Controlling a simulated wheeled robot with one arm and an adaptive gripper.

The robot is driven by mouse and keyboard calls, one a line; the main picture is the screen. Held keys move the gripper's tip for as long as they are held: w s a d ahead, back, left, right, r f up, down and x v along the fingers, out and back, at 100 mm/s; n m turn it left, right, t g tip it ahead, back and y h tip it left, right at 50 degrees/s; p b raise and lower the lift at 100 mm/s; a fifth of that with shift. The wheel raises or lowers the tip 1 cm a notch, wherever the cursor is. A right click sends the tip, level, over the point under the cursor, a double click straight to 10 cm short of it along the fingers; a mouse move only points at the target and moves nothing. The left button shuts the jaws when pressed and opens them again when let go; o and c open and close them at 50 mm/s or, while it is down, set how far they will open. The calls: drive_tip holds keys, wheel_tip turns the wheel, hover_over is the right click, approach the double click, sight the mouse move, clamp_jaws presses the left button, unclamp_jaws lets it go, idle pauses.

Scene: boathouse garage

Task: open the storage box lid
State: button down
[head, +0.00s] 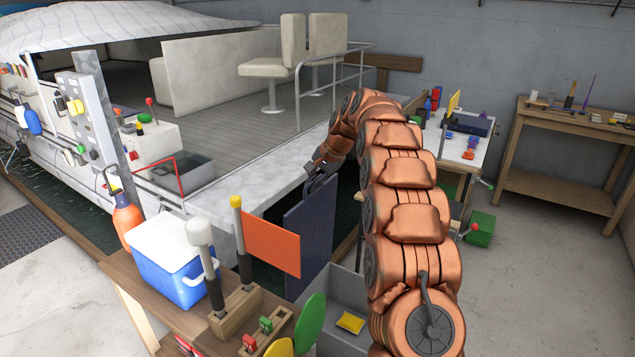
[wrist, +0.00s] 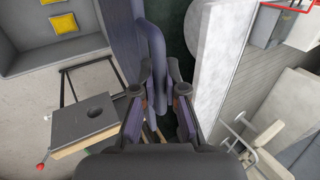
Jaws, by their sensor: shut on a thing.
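The storage box (head: 335,282) is grey, at the lower middle of the head view, with a yellow item (head: 350,322) inside. Its dark blue lid (head: 310,230) stands raised, roughly upright, so the inside shows. My gripper (head: 322,165) is at the lid's top edge, shut on the lid handle (head: 317,184). In the wrist view the handle (wrist: 154,50) runs between the fingers of my gripper (wrist: 156,92), beside the lid panel (wrist: 120,40). The open box (wrist: 60,52) with yellow items shows at upper left there. My arm hides part of the box's right side in the head view.
A blue and white cooler (head: 170,262) and an orange flag (head: 271,243) stand on the wooden bench (head: 125,275) left of the box. The boat deck (head: 225,95) lies behind the lid.

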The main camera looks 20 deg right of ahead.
drive_tip(key=shift+w+r, duration=0.1)
drive_tip(key=c, duration=1.2)
unclamp_jaws()
drive_tip(key=v, duration=1.2)
